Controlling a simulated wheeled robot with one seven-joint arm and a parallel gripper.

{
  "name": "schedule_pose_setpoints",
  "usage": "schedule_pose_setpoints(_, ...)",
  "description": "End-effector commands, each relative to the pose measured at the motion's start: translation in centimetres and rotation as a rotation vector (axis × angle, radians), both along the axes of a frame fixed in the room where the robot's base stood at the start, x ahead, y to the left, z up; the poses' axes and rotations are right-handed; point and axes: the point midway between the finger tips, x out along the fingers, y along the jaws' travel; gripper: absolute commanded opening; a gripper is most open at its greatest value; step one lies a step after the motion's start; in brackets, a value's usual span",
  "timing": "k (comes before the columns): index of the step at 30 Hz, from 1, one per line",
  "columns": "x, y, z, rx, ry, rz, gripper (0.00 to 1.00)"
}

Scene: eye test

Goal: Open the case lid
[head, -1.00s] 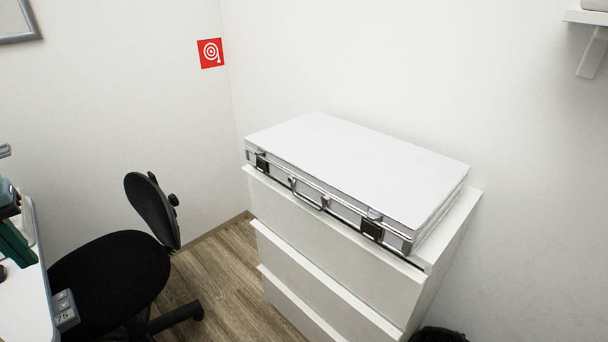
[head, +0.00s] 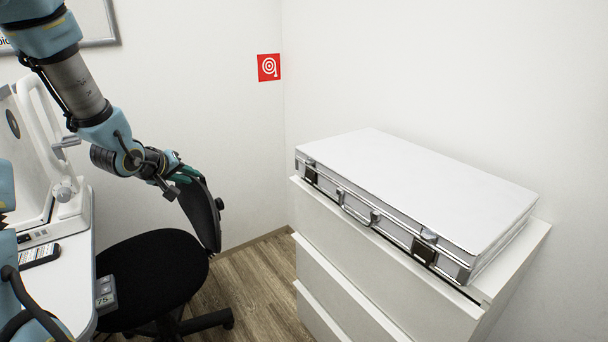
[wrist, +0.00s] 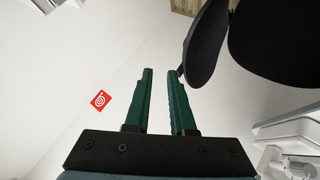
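A white case (head: 415,190) with metal edges lies flat on a white chest of drawers, its lid shut. Two dark latches (head: 424,250) and a metal carrying handle (head: 356,208) are on its front side. My gripper (head: 180,182) is left of the case, over by the chair's backrest and well apart from the case. In the wrist view the two green fingers of my gripper (wrist: 160,85) stand apart with nothing between them. The case does not show clearly in the wrist view.
A black office chair (head: 150,270) stands between the desk and the chest of drawers (head: 390,290). Its backrest is close to my gripper, also in the wrist view (wrist: 207,45). A white desk (head: 75,270) with a device is at left. A red sign (head: 269,67) hangs on the wall.

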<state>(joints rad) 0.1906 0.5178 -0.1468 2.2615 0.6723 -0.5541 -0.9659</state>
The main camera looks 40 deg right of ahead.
Motion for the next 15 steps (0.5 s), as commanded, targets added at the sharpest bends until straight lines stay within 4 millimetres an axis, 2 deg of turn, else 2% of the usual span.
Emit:
schedule_pose_setpoints(1, -0.2, -3.7, -1.6, -0.131, 0.025, -0.052, 0.23)
schedule_pose_setpoints(3, -1.3, -8.3, -2.1, -0.32, 0.085, -0.127, 0.23)
schedule_pose_setpoints(6, -3.9, -13.2, -2.3, -0.559, 0.211, -0.234, 0.23)
schedule_pose_setpoints(10, -7.0, -16.5, -2.0, -0.768, 0.379, -0.344, 0.23)
schedule_pose_setpoints(15, -9.1, -17.9, -1.5, -0.877, 0.493, -0.412, 0.23)
